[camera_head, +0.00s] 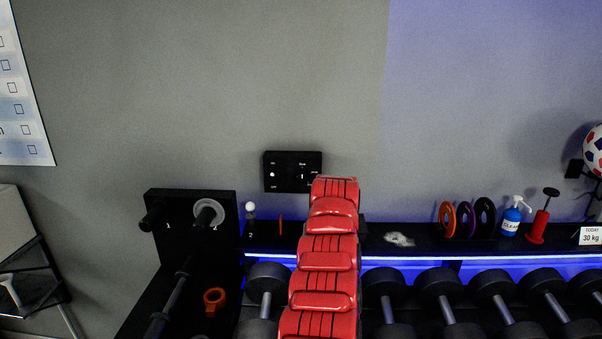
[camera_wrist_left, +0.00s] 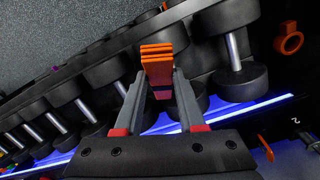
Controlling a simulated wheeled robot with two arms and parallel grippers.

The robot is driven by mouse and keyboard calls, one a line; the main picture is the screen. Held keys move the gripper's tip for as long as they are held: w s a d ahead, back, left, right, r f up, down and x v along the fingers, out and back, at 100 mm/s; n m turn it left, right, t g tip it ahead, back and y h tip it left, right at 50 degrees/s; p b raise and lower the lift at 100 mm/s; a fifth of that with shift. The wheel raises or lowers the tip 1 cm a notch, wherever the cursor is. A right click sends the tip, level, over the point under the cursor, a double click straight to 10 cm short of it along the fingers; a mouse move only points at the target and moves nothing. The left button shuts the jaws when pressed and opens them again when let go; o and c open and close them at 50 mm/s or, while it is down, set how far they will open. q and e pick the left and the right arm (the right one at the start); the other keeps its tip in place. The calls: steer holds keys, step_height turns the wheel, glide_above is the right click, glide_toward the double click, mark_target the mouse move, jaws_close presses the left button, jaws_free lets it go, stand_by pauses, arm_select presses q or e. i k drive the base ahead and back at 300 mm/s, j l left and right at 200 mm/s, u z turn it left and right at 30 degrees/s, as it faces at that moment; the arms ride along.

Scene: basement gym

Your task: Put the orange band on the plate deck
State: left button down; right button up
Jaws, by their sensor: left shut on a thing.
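In the left wrist view, my left gripper (camera_wrist_left: 158,82) is shut on the orange band (camera_wrist_left: 157,55), a folded, ridged orange piece at the fingertips. The band is above the dumbbell row. In the head view, a red arm of mine fills the centre, and the gripper and band do not show. No surface is marked as the plate deck; a black unit with pegs numbered 1 and 2 (camera_head: 182,227) stands at the left, with a dark flat surface in front. My right gripper is not in view.
An orange collar (camera_head: 214,299) lies left of the dumbbells (camera_head: 447,300). The back shelf (camera_head: 345,246) holds orange, purple and black discs (camera_head: 465,220), a white patch (camera_head: 399,239), a blue spray bottle (camera_head: 511,217) and a red pump (camera_head: 540,222). A thin orange piece (camera_head: 281,225) stands near the switch box (camera_head: 284,172).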

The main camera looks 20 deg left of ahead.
mark_target(156, 300)
steer(key=j+u, duration=0.2)
steer(key=j, duration=0.5)
steer(key=j+u, duration=0.2)
steer(key=j, duration=0.5)
steer(key=i+j+u, duration=0.15)
steer(key=j, duration=0.5)
